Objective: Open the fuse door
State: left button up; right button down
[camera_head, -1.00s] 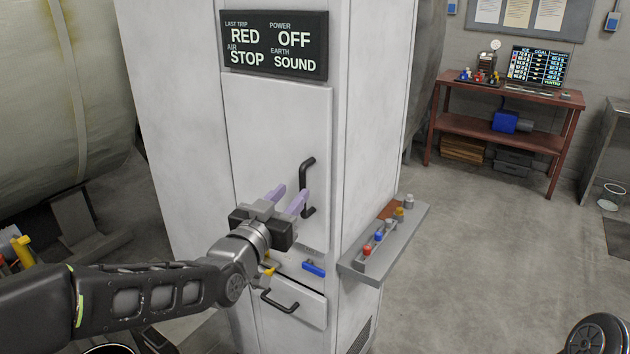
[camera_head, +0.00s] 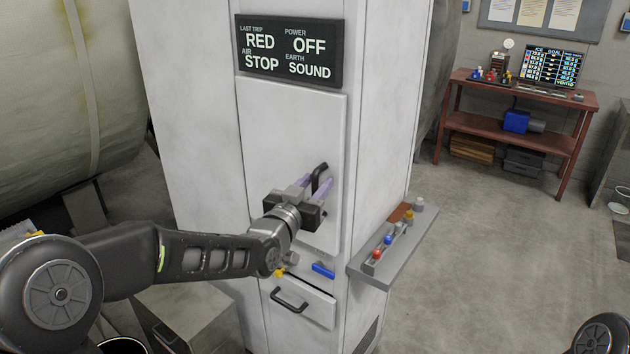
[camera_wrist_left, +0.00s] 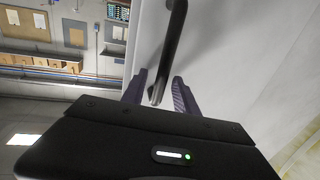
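The fuse door (camera_head: 290,125) is the large white panel on the front of the white cabinet, and it appears closed. Its black vertical handle (camera_head: 319,172) is near the door's right edge. My left gripper (camera_head: 315,187) is at the handle, its two purple fingers apart. In the left wrist view the handle (camera_wrist_left: 172,50) runs down between the two fingertips (camera_wrist_left: 157,88), with gaps visible, so the fingers do not look closed on it. The lower part of the handle is hidden behind the gripper in the head view. My right gripper is not in view.
Below the door are a blue latch (camera_head: 323,271), a yellow knob (camera_head: 280,273) and a drawer with a black handle (camera_head: 289,302). A grey shelf (camera_head: 395,250) with several coloured fuses juts from the cabinet's right side. A red bench (camera_head: 520,130) stands far right. The floor between is clear.

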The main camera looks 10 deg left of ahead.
pick_arm(q)
grip_shut()
dwell(0.4)
dwell(1.1)
